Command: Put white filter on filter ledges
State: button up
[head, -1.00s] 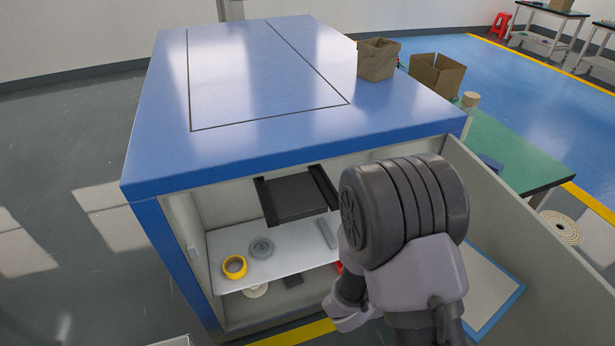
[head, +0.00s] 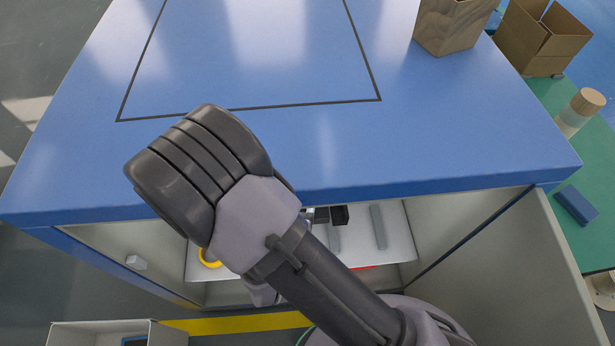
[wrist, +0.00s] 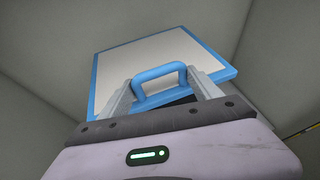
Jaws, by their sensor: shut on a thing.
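The white filter (wrist: 155,65) is a flat white panel with a blue frame and a blue handle. It fills the upper middle of the wrist view, tilted. My gripper (wrist: 162,94) is shut on the filter at its handle, with a ribbed grey finger on either side. In the head view my arm covers the filter and the gripper. A dark part (head: 340,214), perhaps of the filter ledges, shows just under the front edge of the blue cabinet top (head: 330,150). Most of the ledges is hidden by the top and my arm.
Inside the open cabinet a white shelf (head: 400,240) carries a yellow ring (head: 208,262) and a grey bar (head: 378,227). The open door (head: 510,275) stands at the right. A wooden box (head: 450,25) stands on the top, with a cardboard box (head: 540,35) beyond.

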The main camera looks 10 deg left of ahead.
notch_tip(320, 180, down, 10)
jog(key=b, duration=0.4)
jog(key=shift+f+b, duration=0.25)
jog(key=shift+b, duration=0.2)
jog(key=o, duration=1.7)
jog(key=shift+r, duration=0.1)
jog(key=p+v, duration=0.4)
jog(key=v, duration=0.8)
jog(key=shift+r, duration=0.15)
